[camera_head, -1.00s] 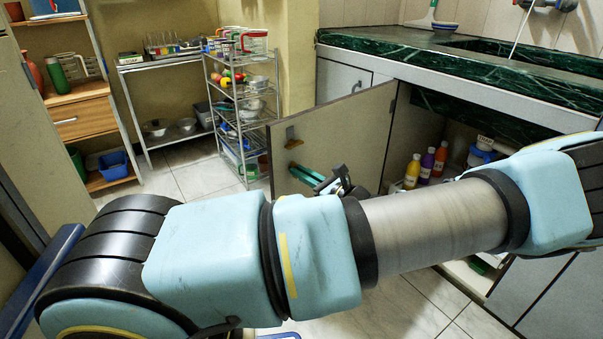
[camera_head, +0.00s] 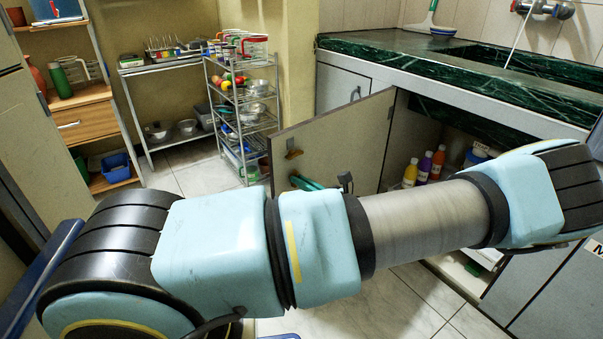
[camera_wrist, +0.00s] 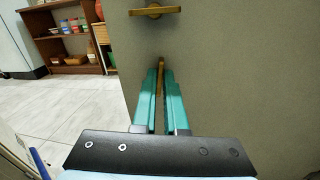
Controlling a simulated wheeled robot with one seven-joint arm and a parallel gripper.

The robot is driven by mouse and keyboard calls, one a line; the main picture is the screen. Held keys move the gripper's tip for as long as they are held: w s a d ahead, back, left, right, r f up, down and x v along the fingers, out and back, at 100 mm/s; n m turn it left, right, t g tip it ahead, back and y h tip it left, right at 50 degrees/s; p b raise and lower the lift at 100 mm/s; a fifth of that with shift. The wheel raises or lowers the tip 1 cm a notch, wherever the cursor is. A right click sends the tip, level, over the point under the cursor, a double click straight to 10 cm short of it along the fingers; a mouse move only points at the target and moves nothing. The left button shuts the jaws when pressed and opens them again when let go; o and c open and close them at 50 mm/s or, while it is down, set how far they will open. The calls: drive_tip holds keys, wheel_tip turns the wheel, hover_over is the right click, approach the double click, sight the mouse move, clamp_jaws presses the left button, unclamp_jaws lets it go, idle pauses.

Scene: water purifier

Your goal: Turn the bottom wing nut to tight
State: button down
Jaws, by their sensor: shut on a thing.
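The bottom wing nut (camera_wrist: 160,80) is a brass-coloured piece on the grey cabinet door. In the wrist view it shows as a narrow strip between my gripper's teal fingers, upright in the picture. My gripper (camera_wrist: 161,72) is shut on it, one finger on each side; the fingers hide much of it. The fingers of my gripper (camera_head: 303,182) also show in the head view, partly behind my arm. The upper wing nut (camera_wrist: 154,11) lies crosswise above, apart from my gripper; it also shows in the head view (camera_head: 294,154).
The cabinet door (camera_head: 345,130) stands open beneath the green marble counter (camera_head: 430,65). Several bottles (camera_head: 425,167) stand inside the cabinet. A wire rack (camera_head: 243,120) and a wooden shelf (camera_head: 85,122) stand at the back left. Tiled floor is open between them and the door.

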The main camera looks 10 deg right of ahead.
drive_tip(key=m+p, duration=0.2)
drive_tip(key=m, duration=0.3)
drive_tip(key=m+p, duration=0.3)
drive_tip(key=m, duration=0.2)
drive_tip(key=m+p, duration=0.3)
drive_tip(key=m, duration=0.2)
drive_tip(key=shift+w+d+f+m, duration=0.1)
drive_tip(key=shift+d+f+m, duration=0.15)
drive_tip(key=shift+m, duration=0.45)
drive_tip(key=c, duration=1)
unclamp_jaws()
drive_tip(key=shift+o, duration=0.2)
drive_tip(key=v, duration=1)
drive_tip(key=shift+s+d+b, duration=0.25)
drive_tip(key=shift+s+b, duration=0.05)
drive_tip(key=shift+b, duration=0.1)
